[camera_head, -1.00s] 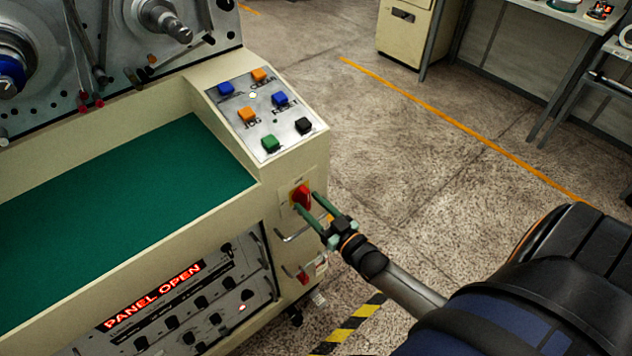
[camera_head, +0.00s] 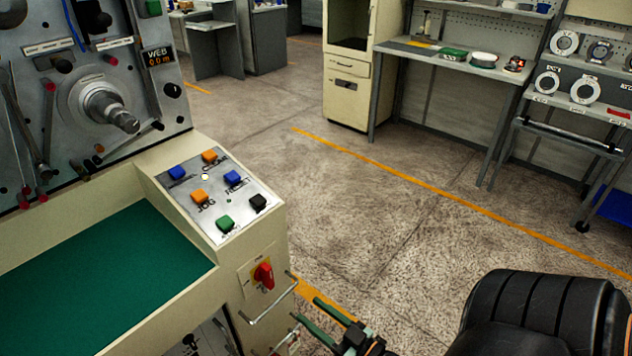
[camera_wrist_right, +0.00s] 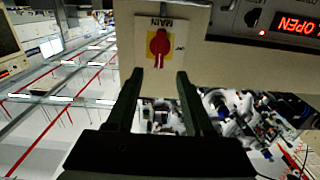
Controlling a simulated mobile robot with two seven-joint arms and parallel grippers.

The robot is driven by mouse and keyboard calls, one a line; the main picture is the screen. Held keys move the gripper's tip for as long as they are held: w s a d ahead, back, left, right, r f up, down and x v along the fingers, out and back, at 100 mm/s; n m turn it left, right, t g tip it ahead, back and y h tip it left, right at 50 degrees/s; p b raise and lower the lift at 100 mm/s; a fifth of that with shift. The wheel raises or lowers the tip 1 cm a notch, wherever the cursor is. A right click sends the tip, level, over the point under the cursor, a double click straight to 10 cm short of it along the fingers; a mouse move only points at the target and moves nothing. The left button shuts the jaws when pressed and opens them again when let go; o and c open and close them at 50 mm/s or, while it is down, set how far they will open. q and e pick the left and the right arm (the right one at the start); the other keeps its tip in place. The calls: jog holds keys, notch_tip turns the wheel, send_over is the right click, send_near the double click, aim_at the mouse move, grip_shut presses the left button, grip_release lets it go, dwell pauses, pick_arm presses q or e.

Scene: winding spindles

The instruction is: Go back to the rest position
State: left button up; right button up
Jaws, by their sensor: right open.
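My right gripper (camera_head: 322,322) is low in the head view, at the bottom edge, below and to the right of the red rotary switch (camera_head: 263,275). Its two green fingers are apart with nothing between them. In the right wrist view the fingers (camera_wrist_right: 158,90) point at the red switch (camera_wrist_right: 159,45) on its yellow plate marked MAIN, with a gap between fingertips and knob. The switch sits on the cream front of the winding machine (camera_head: 270,235). My left gripper is in neither view.
A button panel (camera_head: 217,195) tops the machine's corner, beside a green work surface (camera_head: 110,265). A metal handle (camera_head: 268,305) juts out near the switch.

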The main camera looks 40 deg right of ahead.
dwell(0.5)
jog(key=s+a+f+g, duration=0.3)
jog(key=a+f+g, duration=0.1)
jog(key=a, duration=0.3)
jog(key=s+a+f+n+g+y, duration=0.1)
jog(key=s+a+f+g, duration=0.2)
jog(key=a+g, duration=0.2)
jog(key=shift+a+f, duration=0.35)
jog(key=shift+a, duration=0.5)
